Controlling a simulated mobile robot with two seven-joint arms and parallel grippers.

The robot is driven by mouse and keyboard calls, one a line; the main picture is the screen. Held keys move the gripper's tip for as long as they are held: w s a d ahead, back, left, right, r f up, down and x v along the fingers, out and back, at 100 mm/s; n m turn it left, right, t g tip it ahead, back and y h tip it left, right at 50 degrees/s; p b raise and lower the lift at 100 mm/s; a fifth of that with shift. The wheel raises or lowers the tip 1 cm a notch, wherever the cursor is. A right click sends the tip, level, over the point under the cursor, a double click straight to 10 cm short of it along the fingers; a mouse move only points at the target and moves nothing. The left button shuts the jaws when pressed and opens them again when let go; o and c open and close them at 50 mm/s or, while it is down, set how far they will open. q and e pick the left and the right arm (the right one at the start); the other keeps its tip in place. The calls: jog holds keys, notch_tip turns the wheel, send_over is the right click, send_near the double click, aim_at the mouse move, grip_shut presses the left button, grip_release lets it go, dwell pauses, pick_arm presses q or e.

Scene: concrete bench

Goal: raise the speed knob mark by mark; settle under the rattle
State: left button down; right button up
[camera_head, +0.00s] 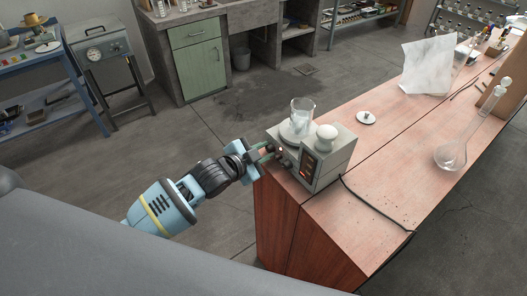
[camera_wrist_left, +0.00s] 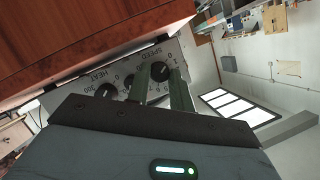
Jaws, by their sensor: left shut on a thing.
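A grey stirrer hotplate (camera_head: 330,160) stands at the near left end of the wooden bench. A glass beaker (camera_head: 302,112) with pale contents is on its top plate, beside a white rounded piece (camera_head: 326,136). In the left wrist view the dark SPEED knob (camera_wrist_left: 160,71) sits on the panel between my fingertips, with numbers around it; the mark it points to is too small to tell. The HEAT knob (camera_wrist_left: 106,91) is to its left, clear of the fingers. My left gripper (camera_head: 268,153) is shut on the SPEED knob. My right gripper is not in view.
A black cable (camera_head: 375,208) runs from the hotplate across the bench top (camera_head: 400,165). A small white lidlike piece (camera_head: 366,118) lies behind it. A long-necked flask (camera_head: 452,153) and a standing pale sheet (camera_head: 427,66) are further right.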

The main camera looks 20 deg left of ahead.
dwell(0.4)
pick_arm(q)
jog(key=c, duration=1.5)
grip_release()
jog(key=shift+s+a, duration=0.1)
jog(key=shift+v, duration=3.85)
jog(key=s+f+n+g+y, duration=0.1)
jog(key=s+f+n, duration=0.2)
jog(key=s+f, duration=0.4)
jog(key=s+a+f+n+g+y, duration=0.1)
jog(key=s+f+n, duration=0.2)
jog(key=s+f, duration=0.5)
jog(key=s+a+f+n+g+y, duration=0.1)
jog(key=s+f+n+y, duration=0.1)
jog(key=s+f+n, duration=0.2)
jog(key=shift+s+a+f, duration=0.1)
jog(key=shift+s+f, duration=0.5)
jog(key=shift+s, duration=0.5)
jog(key=shift+s+d+f, duration=0.1)
jog(key=shift+s+f, duration=0.5)
jog(key=shift+s, duration=0.55)
jog(key=shift+s+a+f, duration=0.1)
jog(key=shift+s+f, duration=0.5)
jog(key=shift+s, duration=0.5)
